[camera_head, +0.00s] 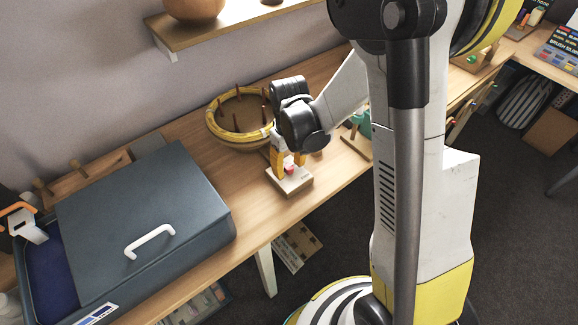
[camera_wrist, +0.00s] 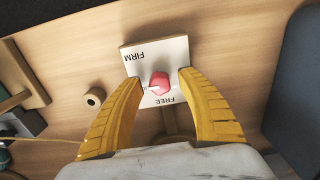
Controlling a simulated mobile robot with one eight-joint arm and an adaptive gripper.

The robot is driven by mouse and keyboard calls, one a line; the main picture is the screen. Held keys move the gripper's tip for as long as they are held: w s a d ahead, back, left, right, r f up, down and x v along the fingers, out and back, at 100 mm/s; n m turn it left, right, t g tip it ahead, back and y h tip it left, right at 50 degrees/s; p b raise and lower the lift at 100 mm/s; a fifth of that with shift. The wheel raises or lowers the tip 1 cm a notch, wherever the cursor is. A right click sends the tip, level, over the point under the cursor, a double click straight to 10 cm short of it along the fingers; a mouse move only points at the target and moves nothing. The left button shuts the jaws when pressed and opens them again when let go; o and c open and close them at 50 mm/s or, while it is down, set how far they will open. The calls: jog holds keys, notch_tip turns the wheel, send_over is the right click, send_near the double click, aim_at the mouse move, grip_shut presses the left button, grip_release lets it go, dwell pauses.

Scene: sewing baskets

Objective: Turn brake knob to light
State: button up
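The brake knob (camera_wrist: 159,83) is a small pink-red knob on a pale square plate (camera_wrist: 172,50). FIRM is printed near the plate's upper left and FREE near its lower edge in the wrist view; no LIGHT label is legible. I cannot tell exactly where the knob points. In the head view the knob (camera_head: 289,169) sits on a wooden block (camera_head: 293,186) on the bench. My gripper (camera_wrist: 160,77) has its yellow fingers spread on either side of the knob, with gaps to it. In the head view my gripper (camera_head: 288,165) is just above the block.
A blue-grey lidded box (camera_head: 140,215) with a white handle stands left of the block. A round yellow-rimmed basket (camera_head: 228,138) with pegs stands behind it. A small wooden ring (camera_wrist: 93,97) lies beside the plate. Bare bench (camera_head: 250,220) shows in front.

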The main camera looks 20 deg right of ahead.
grip_shut()
jog(key=shift+m, duration=0.4)
jog(key=m, duration=0.6)
jog(key=shift+m+b, duration=0.3)
jog(key=shift+b, duration=0.1)
jog(key=m, duration=0.6)
jog(key=shift+m, duration=0.3)
